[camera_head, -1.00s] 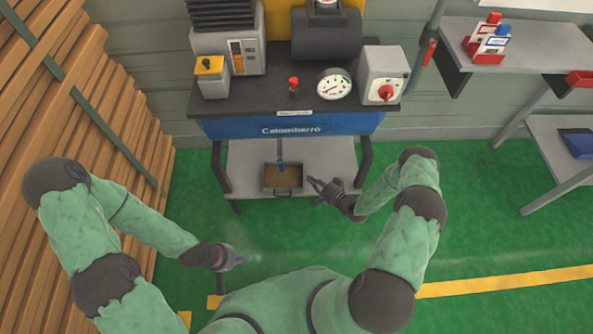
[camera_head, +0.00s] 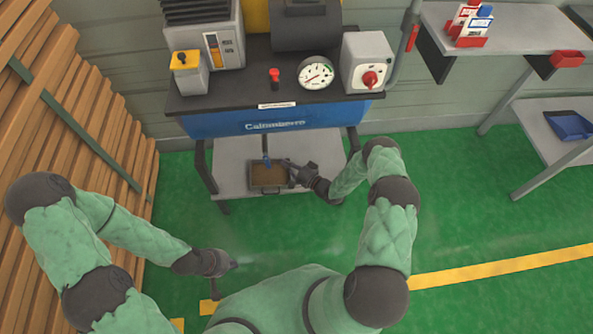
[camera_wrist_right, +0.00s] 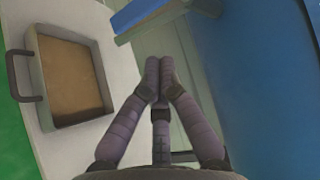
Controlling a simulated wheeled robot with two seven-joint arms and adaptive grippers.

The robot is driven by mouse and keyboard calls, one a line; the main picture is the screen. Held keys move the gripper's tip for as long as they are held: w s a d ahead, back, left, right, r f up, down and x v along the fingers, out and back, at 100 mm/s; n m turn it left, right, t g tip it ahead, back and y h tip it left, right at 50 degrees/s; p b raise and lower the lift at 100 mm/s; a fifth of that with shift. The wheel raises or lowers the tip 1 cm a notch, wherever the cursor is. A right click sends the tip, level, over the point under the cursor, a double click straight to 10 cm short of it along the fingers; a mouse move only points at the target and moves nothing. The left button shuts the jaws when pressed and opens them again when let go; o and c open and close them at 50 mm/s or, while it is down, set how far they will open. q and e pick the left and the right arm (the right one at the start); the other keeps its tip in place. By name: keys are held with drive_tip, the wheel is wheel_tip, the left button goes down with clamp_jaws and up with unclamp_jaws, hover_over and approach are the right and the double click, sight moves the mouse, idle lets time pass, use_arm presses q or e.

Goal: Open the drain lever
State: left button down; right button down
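The drain lever (camera_head: 266,160) is a small blue piece at the end of a pipe hanging under the blue compressor. In the right wrist view, a blue bar (camera_wrist_right: 150,14) that looks like this lever shows at the top, just beyond the fingertips. My right gripper (camera_head: 285,163) is just right of the lever, apparently a little short of it. In the wrist view its fingertips (camera_wrist_right: 159,62) are together, with nothing seen between them. My left gripper (camera_head: 234,264) is low over the floor, far from the lever; its fingers are too small to read.
A metal tray (camera_head: 285,185) with a brown bottom sits on the grey lower shelf (camera_head: 230,160), below the lever. The blue compressor body (camera_head: 225,124) overhangs it. Stacked planks (camera_head: 100,115) stand left and a shelf unit (camera_head: 510,52) right. Green floor is open at right.

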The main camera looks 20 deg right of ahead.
sight(267, 162)
drive_tip(key=shift+w+a+f+b, duration=0.1)
drive_tip(key=shift+w+a+b, duration=0.1)
drive_tip(key=shift+a, duration=0.55)
drive_tip(key=shift+w+a+f+b, duration=0.1)
drive_tip(key=shift+w+a, duration=0.05)
drive_tip(key=shift+a, duration=0.6)
drive_tip(key=shift+w+a+f, duration=0.1)
drive_tip(key=shift+a+f, duration=0.15)
drive_tip(key=shift+a, duration=0.45)
